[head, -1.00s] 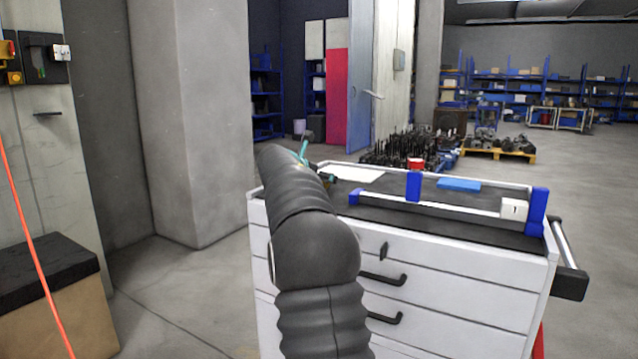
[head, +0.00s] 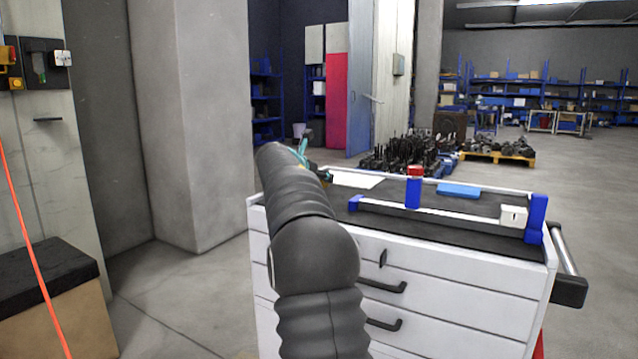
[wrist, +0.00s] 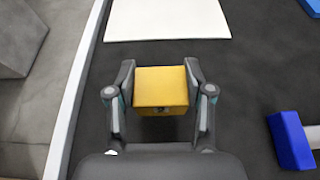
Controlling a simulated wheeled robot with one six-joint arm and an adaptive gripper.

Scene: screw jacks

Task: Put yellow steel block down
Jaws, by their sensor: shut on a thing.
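The yellow steel block (wrist: 161,88) sits between the two fingers of my gripper (wrist: 159,80) in the wrist view, with both fingers closed on its sides. The dark top of the white drawer cart (wrist: 240,120) lies beneath it. I cannot tell whether the block touches that surface or is held just above it. In the head view my gripper (head: 312,166) is over the cart's left end, mostly behind my arm. The block is hidden there.
A white sheet (wrist: 166,18) lies beyond the block. A blue-ended rail fixture (head: 440,217) with a small white box (head: 513,216) stands to the right, and a flat blue piece (head: 459,191) lies behind it. The cart's raised left edge (wrist: 75,90) runs close by. Dark surface is clear between block and fixture.

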